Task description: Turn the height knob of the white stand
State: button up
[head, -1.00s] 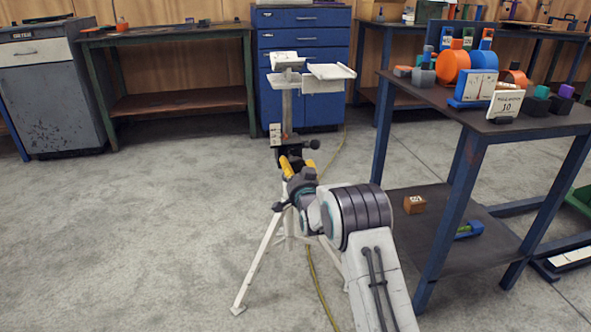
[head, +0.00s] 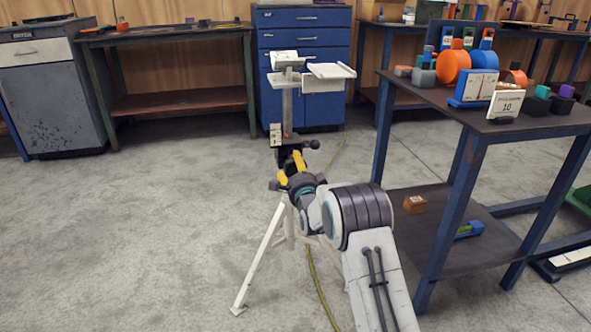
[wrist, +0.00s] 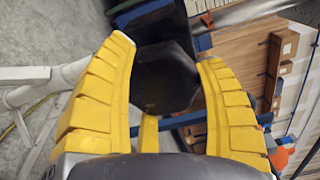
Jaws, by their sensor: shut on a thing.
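The white stand (head: 287,108) stands on the floor in the middle of the head view, with splayed white legs and a white tray top. In the wrist view, a dark faceted knob (wrist: 165,77) sits between the yellow fingers of my gripper (wrist: 168,70). My gripper is shut on this knob, with a finger on each side. In the head view, my gripper (head: 291,168) is at the dark collar of the stand's column, and the knob there is mostly hidden by my fingers and wrist. A white leg of the stand (wrist: 45,85) shows at the left of the wrist view.
A dark-topped table (head: 430,95) with blue legs, carrying colored parts and a card reading 10, stands close on the right. A blue drawer cabinet (head: 325,100) is behind the stand. A yellow cable (head: 322,290) lies on the floor. The floor to the left is clear.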

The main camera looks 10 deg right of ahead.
jog(key=shift+a+f+m, duration=0.15)
jog(key=shift+a+m, duration=0.15)
jog(key=shift+m, duration=0.5)
jog(key=o, duration=1)
jog(key=shift+a, duration=0.1)
jog(key=shift+c, duration=0.2)
jog(key=shift+o, duration=1.1)
jog(key=shift+r, duration=0.2)
jog(key=shift+s+d, duration=0.1)
jog(key=shift+d, duration=0.1)
jog(key=s, duration=1.1)
jog(key=shift+s, duration=0.35)
